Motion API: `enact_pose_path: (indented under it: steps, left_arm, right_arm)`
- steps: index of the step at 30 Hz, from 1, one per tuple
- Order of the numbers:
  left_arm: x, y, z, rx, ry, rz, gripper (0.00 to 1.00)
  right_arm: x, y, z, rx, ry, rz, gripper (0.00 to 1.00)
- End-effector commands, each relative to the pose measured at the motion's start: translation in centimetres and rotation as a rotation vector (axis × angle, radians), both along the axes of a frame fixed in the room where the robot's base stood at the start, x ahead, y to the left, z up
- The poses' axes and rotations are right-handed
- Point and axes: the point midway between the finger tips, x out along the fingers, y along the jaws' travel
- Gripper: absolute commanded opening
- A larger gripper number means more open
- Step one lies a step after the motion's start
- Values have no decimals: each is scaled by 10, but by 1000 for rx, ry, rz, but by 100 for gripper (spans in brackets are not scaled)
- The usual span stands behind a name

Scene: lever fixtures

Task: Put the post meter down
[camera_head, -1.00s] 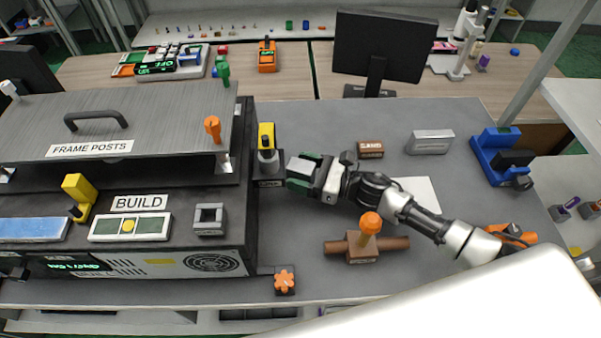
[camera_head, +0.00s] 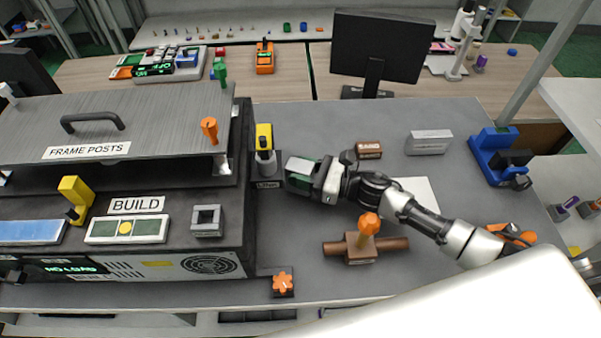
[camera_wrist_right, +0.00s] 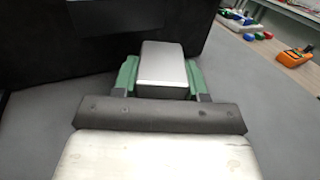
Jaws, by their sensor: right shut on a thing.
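My right gripper (camera_head: 300,176) reaches in from the right, low over the grey bench beside the dark BUILD machine. In the right wrist view its green-padded fingers (camera_wrist_right: 162,76) are shut on a grey box-shaped thing (camera_wrist_right: 162,64), apparently the post meter. The box sits level between the pads. In the head view the gripper mostly hides it, and whether it touches the bench I cannot tell. A yellow-topped grey fixture (camera_head: 265,150) stands just left of the fingertips, against the machine's side. My left gripper does not show.
The machine (camera_head: 160,240) fills the left side. A brown fixture with an orange lever (camera_head: 367,240) stands below my right arm. A brown block (camera_head: 369,150), grey block (camera_head: 428,142) and blue fixture (camera_head: 497,155) stand behind.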

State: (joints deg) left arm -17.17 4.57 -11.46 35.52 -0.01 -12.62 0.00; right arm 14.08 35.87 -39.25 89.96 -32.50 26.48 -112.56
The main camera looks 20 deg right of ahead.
Motion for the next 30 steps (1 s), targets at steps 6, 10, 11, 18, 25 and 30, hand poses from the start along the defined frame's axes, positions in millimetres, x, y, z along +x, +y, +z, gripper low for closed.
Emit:
enact_pose_path:
  steps: [6,10,11,18,25,30]
  left_arm:
    - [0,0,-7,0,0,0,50]
    - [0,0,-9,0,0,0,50]
    - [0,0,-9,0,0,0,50]
    - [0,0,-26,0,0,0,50]
    - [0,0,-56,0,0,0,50]
    - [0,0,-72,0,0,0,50]
  right_arm:
    - [0,-2,26,-1,-8,2,4]
    - [0,-2,47,-2,-8,2,4]
    - [0,-2,52,-1,-7,2,4]
    - [-6,-30,61,-2,0,-3,4]
    - [-19,-95,58,-5,1,-4,4]
    - [-29,-141,60,-3,2,-2,4]
